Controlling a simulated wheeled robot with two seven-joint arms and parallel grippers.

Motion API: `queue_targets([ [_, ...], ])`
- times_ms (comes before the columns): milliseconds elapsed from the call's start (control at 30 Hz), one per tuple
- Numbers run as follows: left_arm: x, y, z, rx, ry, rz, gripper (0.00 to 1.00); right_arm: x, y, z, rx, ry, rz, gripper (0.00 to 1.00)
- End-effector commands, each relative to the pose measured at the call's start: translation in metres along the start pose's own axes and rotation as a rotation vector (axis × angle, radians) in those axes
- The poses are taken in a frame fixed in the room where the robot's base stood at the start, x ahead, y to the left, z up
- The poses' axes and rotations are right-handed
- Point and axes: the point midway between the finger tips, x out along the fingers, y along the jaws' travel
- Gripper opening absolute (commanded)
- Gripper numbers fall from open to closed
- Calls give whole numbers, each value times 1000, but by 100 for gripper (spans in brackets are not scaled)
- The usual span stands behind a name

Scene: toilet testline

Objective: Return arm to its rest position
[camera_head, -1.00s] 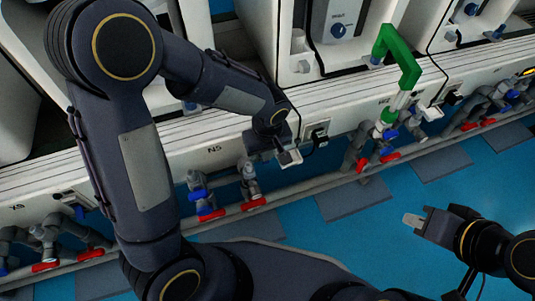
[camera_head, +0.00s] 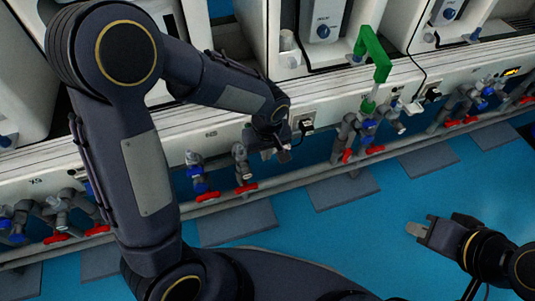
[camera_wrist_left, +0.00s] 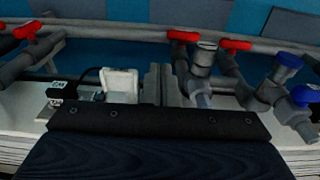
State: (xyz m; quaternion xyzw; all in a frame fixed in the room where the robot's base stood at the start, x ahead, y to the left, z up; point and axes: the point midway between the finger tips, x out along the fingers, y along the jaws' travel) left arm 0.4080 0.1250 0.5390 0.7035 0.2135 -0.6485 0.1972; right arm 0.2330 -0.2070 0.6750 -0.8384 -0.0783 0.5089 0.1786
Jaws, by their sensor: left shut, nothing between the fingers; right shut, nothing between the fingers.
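My left arm (camera_head: 150,175) is dark and bent. It comes in from the left and reaches across the white bench front. My left gripper (camera_head: 278,153) is shut and empty, just in front of the bench edge and close to a socket with a dark plug (camera_head: 304,125). In the left wrist view its narrow grey fingers (camera_wrist_left: 160,84) are together, beside an open white socket cover (camera_wrist_left: 120,80). My right gripper (camera_head: 416,230) is shut and empty over the blue floor at lower right, apart from the bench and pipes.
Grey pipes with red and blue valve handles (camera_head: 245,188) run along the bench front, close below my left gripper. A green bent pipe (camera_head: 374,55) stands up at the upper right. White cabinets (camera_head: 295,45) stand behind. The blue floor (camera_head: 330,235) in front is clear.

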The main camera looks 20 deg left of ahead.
Motion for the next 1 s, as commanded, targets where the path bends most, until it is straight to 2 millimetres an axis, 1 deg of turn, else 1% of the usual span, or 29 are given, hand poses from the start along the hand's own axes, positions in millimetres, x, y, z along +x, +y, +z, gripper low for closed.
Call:
queue_targets([
  [67, -3, 0, -2, -1, 0, 0, 0, -2, -1, -1, 0, 0, 0, 0],
  [567, -2, 0, -1, 0, 0, -1, 0, -2, -1, -1, 0, 0, 0, 0],
  [667, -6, -3, -2, 0, -2, 6, 0, -2, -1, -1, 0, 0, 0, 0],
  [767, -21, -15, -3, 8, -12, 41, 0, -2, -1, -1, 0, 0, 0, 0],
  [833, -38, -31, -3, 25, -20, 85, 0, -2, -1, -1, 0, 0, 0, 0],
  [933, -68, -60, 2, 66, -22, 170, 0, -2, -1, -1, 0, 0, 0, 0],
  [1000, -87, -81, 10, 104, -12, 232, 0, -2, -1, -1, 0, 0, 0, 0],
])
